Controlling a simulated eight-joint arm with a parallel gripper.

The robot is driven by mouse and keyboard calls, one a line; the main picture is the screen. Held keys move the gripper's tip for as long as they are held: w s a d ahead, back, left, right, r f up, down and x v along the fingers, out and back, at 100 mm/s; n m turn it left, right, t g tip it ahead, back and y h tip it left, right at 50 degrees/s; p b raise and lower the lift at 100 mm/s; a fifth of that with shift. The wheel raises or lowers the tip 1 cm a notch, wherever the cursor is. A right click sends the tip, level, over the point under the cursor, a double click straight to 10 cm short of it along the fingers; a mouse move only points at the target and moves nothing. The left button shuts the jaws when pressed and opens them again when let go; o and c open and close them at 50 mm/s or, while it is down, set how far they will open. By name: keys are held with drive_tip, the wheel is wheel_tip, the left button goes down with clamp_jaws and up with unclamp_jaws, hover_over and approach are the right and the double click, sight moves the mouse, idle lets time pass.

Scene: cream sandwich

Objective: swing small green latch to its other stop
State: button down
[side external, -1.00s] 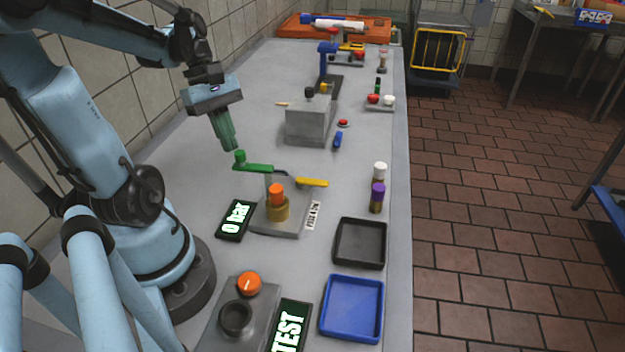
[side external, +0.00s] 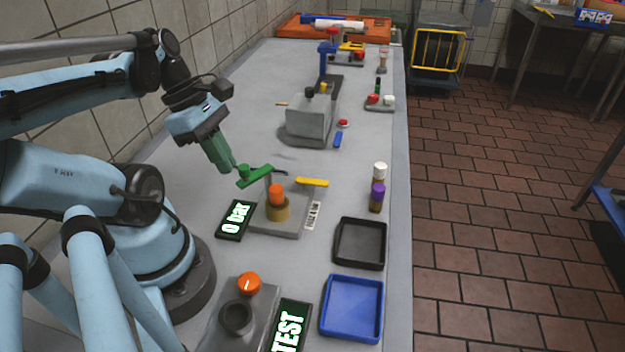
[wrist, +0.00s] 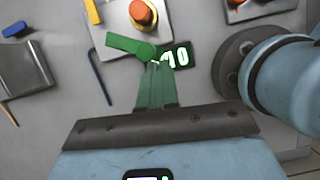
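The small green latch (side external: 258,176) is a flat bar with a round knob at its left end, on a grey plate fixture with an orange-capped brass post. In the wrist view the latch (wrist: 128,44) points to the upper left from its knob end. My gripper (side external: 232,168) reaches down from the left, and its green fingers are at the knob, seemingly touching it. In the wrist view my gripper (wrist: 155,66) has its fingers together, with the tips against the knob's near side. The exact contact is partly hidden.
A yellow lever (side external: 312,182) sticks out right of the orange cap (side external: 276,189). A display (side external: 235,220) lies left of the fixture. A grey block (side external: 309,122) stands behind. A black tray (side external: 340,260) and blue tray (side external: 324,318) lie in front.

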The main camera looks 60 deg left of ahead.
drive_tip(key=d, duration=0.4)
drive_tip(key=shift+w, duration=0.4)
drive_tip(key=shift+w, duration=0.1)
idle(1.1)
drive_tip(key=shift+w+a+r, duration=0.1)
drive_tip(key=shift+w+a, duration=0.35)
drive_tip(key=shift+w, duration=0.2)
